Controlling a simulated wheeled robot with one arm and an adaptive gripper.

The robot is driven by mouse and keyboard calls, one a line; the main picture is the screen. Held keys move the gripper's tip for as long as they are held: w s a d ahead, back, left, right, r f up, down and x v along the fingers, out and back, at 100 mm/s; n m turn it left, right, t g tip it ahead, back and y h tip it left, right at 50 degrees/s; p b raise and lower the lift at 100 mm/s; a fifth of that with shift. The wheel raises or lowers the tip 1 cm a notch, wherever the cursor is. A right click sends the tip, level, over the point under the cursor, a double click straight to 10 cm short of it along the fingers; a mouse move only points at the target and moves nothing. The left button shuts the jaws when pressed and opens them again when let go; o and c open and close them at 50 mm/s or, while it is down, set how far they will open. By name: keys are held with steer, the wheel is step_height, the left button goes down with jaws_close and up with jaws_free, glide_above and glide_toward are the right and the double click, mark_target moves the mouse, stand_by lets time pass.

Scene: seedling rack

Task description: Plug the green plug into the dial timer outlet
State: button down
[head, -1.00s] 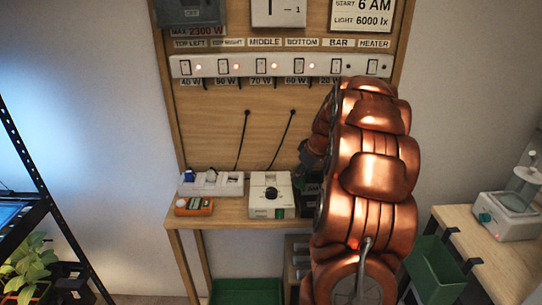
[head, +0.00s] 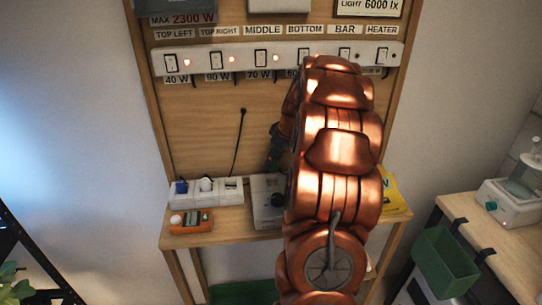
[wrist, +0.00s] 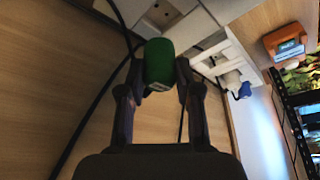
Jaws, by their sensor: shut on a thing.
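My gripper (wrist: 160,80) is shut on the green plug (wrist: 159,62), with one dark finger on each side of it. In the wrist view, the pale dial timer (wrist: 196,28) lies just beyond the plug, and its round outlet (wrist: 162,14) shows near the top edge. The plug appears apart from the outlet; the exact gap is hard to tell. In the head view, the dial timer (head: 265,187) stands on the wooden shelf, its right part hidden by my copper arm. The plug and my fingertips are hidden or too dark to make out there.
A white power strip (head: 227,191) with a blue and a white plug stands left of the timer; it also shows in the wrist view (wrist: 240,62). An orange meter (head: 190,222) sits in front. Black cables run close to my fingers. A yellow item (head: 390,192) is at right.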

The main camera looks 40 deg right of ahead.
mark_target(274, 170)
steer(key=shift+w+a+f, duration=0.2)
steer(key=shift+a+f, duration=0.1)
steer(key=shift+f, duration=1.6)
steer(key=shift+f+b, duration=0.75)
steer(key=shift+f, duration=0.5)
steer(key=c, duration=0.7)
jaws_free()
steer(key=shift+d+r, duration=0.1)
steer(key=v, duration=1.2)
